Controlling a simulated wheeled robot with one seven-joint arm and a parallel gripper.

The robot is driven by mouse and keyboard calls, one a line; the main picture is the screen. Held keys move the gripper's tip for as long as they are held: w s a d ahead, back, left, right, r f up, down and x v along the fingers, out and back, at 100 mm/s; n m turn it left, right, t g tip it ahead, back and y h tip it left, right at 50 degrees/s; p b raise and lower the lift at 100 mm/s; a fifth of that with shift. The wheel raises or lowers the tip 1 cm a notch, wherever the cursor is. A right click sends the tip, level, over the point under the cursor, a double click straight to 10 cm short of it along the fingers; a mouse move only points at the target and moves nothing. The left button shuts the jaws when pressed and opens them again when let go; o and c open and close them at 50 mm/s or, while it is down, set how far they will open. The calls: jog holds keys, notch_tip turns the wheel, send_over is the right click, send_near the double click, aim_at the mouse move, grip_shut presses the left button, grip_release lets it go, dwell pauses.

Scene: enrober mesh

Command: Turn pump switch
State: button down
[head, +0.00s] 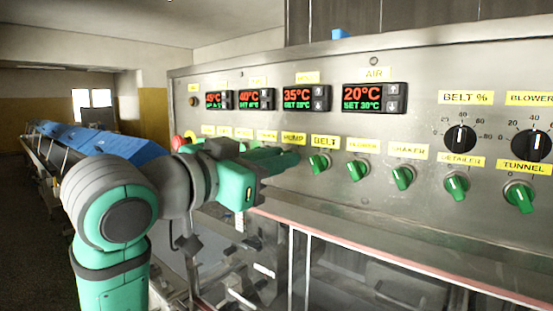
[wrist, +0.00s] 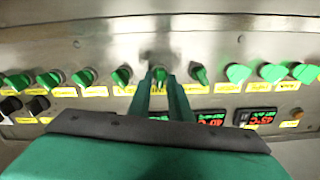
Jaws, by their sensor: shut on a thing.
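The pump switch, a green knob, shows at the fingertips in the wrist view (wrist: 159,72). My gripper (wrist: 160,84) is shut on it, with one finger on each side. In the head view my gripper (head: 290,155) reaches the panel just below the yellow PUMP label (head: 293,138), and its fingers hide the knob there. The exact angle of the knob is hard to tell.
The belt knob (head: 320,163) is close to the right of my gripper, followed by the blower knob (head: 358,169) and shaker knob (head: 403,177). A red button (head: 177,142) is left of my gripper. A reddish ledge (head: 400,262) runs below the panel.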

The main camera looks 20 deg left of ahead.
jog(key=shift+s+m, duration=0.1)
jog(key=shift+m, duration=1.8)
jog(key=c, duration=1.8)
grip_release()
jog(key=shift+c, duration=0.2)
jog(key=v, duration=1)
jog(key=shift+s, duration=0.4)
